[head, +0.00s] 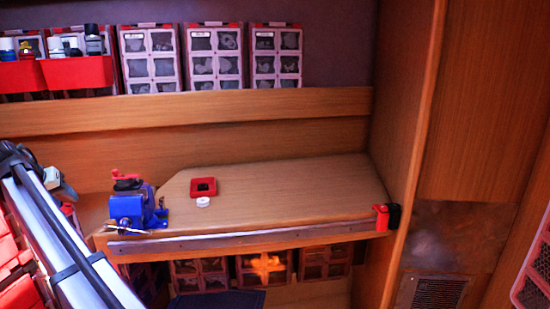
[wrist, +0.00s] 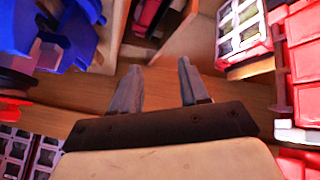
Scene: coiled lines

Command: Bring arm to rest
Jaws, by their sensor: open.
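My gripper (wrist: 158,72) shows in the wrist view with its two grey fingers apart and nothing between them. Wooden surfaces lie beyond the fingertips. The gripper cannot be made out in the head view, so where it is over the bench cannot be told from there.
The wooden bench (head: 290,195) carries a blue vise (head: 127,211), a red square frame (head: 203,181) and a white ring (head: 203,202). A red and black piece (head: 382,217) sits at its right corner. In the wrist view, blue parts (wrist: 75,35) and red bins (wrist: 303,65) flank the fingers.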

